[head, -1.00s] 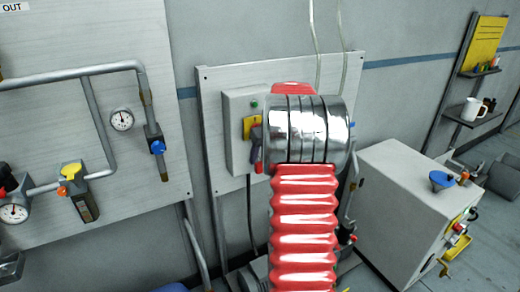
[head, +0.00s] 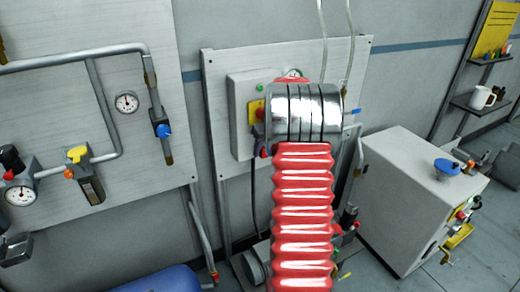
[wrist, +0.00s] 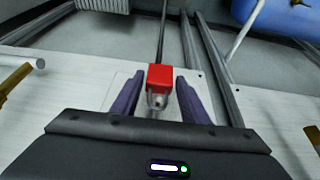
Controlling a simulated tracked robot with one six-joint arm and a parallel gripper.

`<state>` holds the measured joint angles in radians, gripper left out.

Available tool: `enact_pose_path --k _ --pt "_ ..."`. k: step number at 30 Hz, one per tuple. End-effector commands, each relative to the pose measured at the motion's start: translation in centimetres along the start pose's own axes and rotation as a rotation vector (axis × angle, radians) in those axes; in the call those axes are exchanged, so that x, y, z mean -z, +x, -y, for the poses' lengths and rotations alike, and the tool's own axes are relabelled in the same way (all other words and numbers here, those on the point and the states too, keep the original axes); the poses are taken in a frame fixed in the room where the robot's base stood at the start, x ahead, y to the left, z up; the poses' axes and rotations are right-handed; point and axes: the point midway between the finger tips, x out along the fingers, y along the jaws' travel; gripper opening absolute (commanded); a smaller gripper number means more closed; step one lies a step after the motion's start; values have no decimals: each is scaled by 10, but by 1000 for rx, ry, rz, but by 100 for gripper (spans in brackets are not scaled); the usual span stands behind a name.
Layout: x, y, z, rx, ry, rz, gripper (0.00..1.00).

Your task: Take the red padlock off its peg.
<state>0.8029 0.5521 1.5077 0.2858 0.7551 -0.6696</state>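The red padlock (wrist: 160,77) shows in the wrist view, with its body toward the top of the picture and its metal shackle below, at a pale plate. My gripper (wrist: 160,88) is open, with one dark purple finger on each side of the padlock. Gaps show between the fingers and the padlock, so it is not gripped. The peg is hard to make out at the shackle. In the head view my red and chrome arm hides the gripper. A small red patch shows beside the arm at the grey switch box (head: 240,128), but I cannot tell whether it is the padlock.
The switch box is on a wall panel (head: 221,64). A panel with pipes and a gauge (head: 127,103) is at the left. A light grey cabinet (head: 405,205) with a blue knob stands at the right. A blue tank (head: 165,281) is low at the left.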

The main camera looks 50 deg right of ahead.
Motion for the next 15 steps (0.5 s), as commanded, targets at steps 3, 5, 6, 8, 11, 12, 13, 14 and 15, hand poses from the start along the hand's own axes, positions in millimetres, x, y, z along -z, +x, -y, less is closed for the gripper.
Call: enact_pose_path --k 3,5,6,8,11,12,13,14,15 --pt "0 0 0 0 0 0 32" --pt "0 0 0 0 0 -1 28" --pt "0 0 0 0 0 0 25" --pt "0 0 0 0 0 0 21" --pt "0 0 1 1 0 0 14" --pt "0 0 1 1 -1 1 11" --pt "0 0 1 1 -1 1 9" --pt "0 0 1 1 -1 1 7" --pt "0 0 1 1 -1 1 5"
